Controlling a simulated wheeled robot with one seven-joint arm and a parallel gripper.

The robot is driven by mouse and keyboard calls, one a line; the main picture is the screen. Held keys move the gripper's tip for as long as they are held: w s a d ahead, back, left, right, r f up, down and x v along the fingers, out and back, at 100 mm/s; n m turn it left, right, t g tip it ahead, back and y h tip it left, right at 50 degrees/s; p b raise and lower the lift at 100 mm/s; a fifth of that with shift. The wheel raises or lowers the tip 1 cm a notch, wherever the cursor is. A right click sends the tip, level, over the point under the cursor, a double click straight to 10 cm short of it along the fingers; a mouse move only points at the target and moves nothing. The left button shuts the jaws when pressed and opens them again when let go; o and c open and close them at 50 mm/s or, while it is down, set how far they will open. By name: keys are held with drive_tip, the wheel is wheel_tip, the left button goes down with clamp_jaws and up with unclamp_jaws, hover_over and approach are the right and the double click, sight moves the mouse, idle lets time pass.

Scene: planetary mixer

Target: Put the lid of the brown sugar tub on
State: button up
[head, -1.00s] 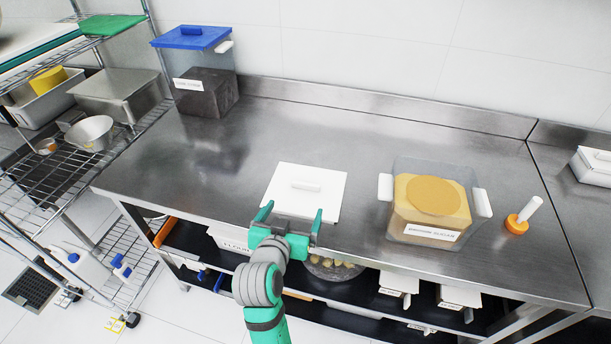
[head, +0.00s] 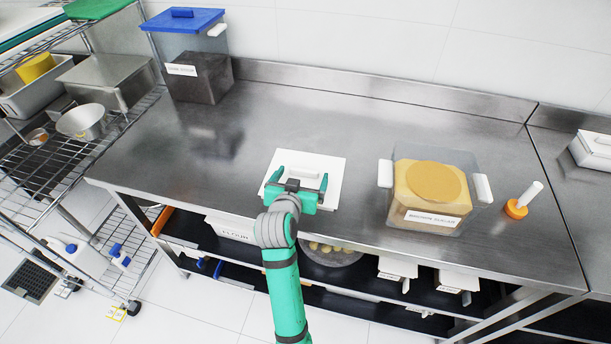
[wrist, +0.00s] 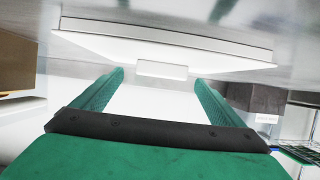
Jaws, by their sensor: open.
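The brown sugar tub (head: 430,218) stands on the steel counter at the right, clear-walled, with white side handles and a label. Its top is open and brown sugar (head: 436,184) shows inside. A white square lid (head: 328,167) with a bar handle (head: 304,172) lies flat on the counter to the left of the tub. My gripper (head: 297,181) is open over the lid, its two green fingers on either side of the handle. In the wrist view the lid handle (wrist: 162,69) shows ahead between the fingers, not gripped.
A clear tub with a blue lid (head: 183,20) stands at the back left. An orange-based tool with a white handle (head: 517,208) stands right of the sugar tub. A wire shelf (head: 60,165) is at the left. The counter's left middle (head: 240,140) is clear.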

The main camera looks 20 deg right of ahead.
drive_tip(key=shift+w+d+f, duration=0.25)
drive_tip(key=shift+w+f, duration=0.05)
drive_tip(key=shift+w, duration=0.3)
drive_tip(key=shift+w, duration=0.1)
drive_tip(key=c, duration=1.2)
drive_tip(key=shift+c, duration=0.2)
